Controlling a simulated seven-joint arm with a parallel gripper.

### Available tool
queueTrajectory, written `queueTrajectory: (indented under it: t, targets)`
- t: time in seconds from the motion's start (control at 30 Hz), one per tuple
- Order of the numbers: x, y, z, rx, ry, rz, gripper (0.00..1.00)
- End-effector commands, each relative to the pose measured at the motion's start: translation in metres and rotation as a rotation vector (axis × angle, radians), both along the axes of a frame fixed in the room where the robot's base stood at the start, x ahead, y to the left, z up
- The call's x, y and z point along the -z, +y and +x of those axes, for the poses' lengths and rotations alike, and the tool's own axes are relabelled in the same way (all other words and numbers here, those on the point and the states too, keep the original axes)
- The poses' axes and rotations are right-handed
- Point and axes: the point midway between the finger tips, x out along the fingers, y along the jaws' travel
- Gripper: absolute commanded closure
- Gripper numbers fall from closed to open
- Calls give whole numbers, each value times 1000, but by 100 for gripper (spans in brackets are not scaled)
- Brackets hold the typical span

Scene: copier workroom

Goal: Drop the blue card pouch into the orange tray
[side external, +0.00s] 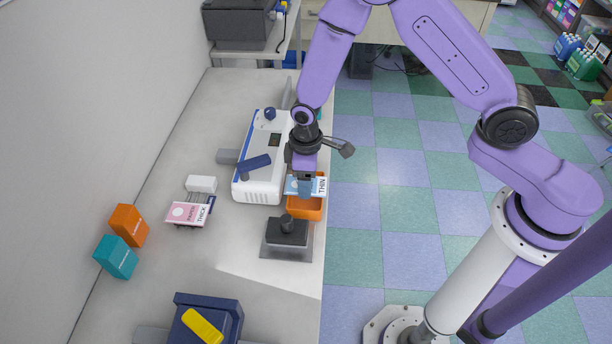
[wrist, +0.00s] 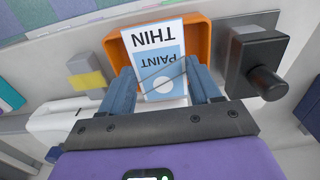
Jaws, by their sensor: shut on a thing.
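The blue card pouch (side external: 321,186) has a white end marked THIN. In the wrist view the pouch (wrist: 163,66) sits between the two blue fingers and also reads PAINT, with a white dot. My gripper (side external: 305,187) is shut on it; the fingers also show in the wrist view (wrist: 163,80). The orange tray (side external: 305,213) stands at the table's right edge, just below the gripper. In the wrist view the tray (wrist: 204,42) lies behind the pouch, its walls showing around it. The pouch appears above the tray; the exact gap is hard to tell.
A white and blue machine (side external: 262,165) stands close on the left of the gripper. A black block with a knob (side external: 287,231) is just in front of the tray. A pink THICK card (side external: 188,213), orange box (side external: 129,225) and teal box (side external: 116,257) are farther left.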

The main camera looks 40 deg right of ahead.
Motion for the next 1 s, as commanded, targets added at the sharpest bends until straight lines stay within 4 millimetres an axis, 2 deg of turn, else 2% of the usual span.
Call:
queueTrajectory:
  t: [0.2, 0.23, 0.3, 0.6, 0.73, 0.87, 1.0]
  targets:
    - [0, 0, 0, 0, 0, 0, 71]
    - [0, 0, 0, 0, 0, 0, 31]
    - [0, 0, 0, 0, 0, 0, 8]
    - [-1, 0, 0, 0, 0, 0, 8]
    - [-7, 0, 0, 0, -1, 1, 8]
    - [-22, 0, 1, 0, -3, 1, 8]
    - [-46, 0, 1, 1, -4, 3, 8]
